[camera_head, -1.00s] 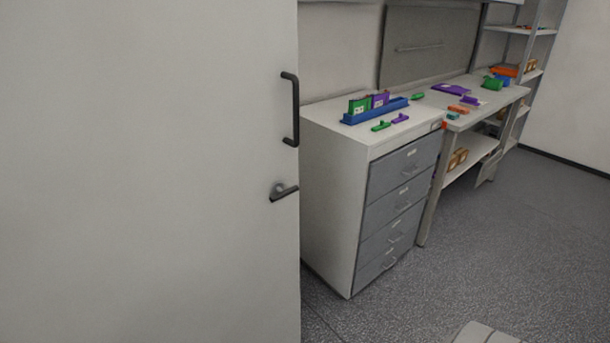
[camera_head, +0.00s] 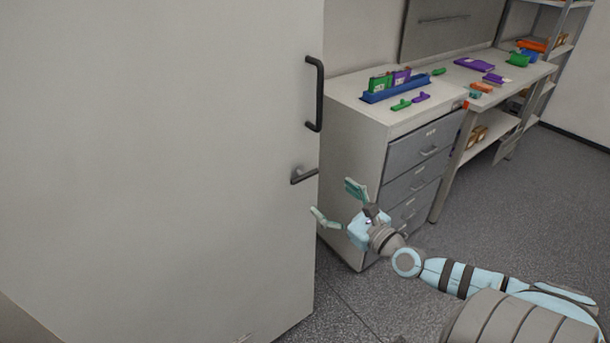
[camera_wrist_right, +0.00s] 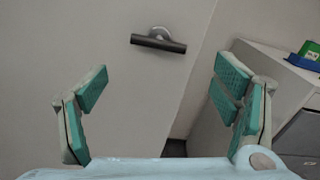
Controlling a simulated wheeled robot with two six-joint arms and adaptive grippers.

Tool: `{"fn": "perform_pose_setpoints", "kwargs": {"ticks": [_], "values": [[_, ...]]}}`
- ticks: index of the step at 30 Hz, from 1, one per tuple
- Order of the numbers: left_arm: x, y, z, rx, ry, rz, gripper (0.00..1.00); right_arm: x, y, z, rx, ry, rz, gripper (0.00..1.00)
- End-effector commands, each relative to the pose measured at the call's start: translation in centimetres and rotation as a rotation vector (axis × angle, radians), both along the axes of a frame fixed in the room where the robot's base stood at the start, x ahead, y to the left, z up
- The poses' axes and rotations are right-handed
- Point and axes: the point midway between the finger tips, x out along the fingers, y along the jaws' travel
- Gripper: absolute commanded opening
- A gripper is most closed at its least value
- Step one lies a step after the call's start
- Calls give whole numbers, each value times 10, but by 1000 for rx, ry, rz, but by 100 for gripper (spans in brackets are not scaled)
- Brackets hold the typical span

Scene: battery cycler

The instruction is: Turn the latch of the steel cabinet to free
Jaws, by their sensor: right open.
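The steel cabinet (camera_head: 160,170) shows as a large pale door face filling the left of the head view. Its latch (camera_head: 303,174) is a short dark lever on a round base near the door's right edge, below a dark vertical pull handle (camera_head: 315,94). In the right wrist view the latch (camera_wrist_right: 158,42) lies nearly level, beyond and above the gap between the fingers. My right gripper (camera_head: 338,204) is open and empty, below and to the right of the latch and apart from it. Its teal finger pads show in the right wrist view (camera_wrist_right: 162,90). My left gripper is not in view.
A drawer unit (camera_head: 345,160) stands just right of the cabinet, close behind my right gripper. A blue rack (camera_head: 400,89) with green and purple pieces sits on it. A workbench (camera_head: 535,72) and shelving stand further back. Grey floor (camera_head: 520,200) lies open at the right.

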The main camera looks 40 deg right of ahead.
Motion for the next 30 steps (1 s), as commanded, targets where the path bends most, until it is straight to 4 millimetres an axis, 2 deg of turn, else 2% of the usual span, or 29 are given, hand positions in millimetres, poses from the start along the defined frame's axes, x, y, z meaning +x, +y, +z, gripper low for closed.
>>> {"fn": "perform_pose_setpoints", "kwargs": {"ticks": [6, 12, 16, 24, 25, 30], "values": [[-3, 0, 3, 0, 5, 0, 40, 66, -1, 1, 10, -6, -4, 82], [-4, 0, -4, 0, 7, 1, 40, 104, -3, -2, 11, 0, -3, 82], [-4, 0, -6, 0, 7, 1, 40, 114, -2, -2, 11, 0, -1, 82], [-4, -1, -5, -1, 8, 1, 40, 117, -3, -1, 8, 2, -1, 82], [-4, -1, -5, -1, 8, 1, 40, 117, -3, -1, 8, 1, -1, 80], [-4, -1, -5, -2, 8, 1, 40, 116, -3, -1, 8, 0, -2, 53]]}}
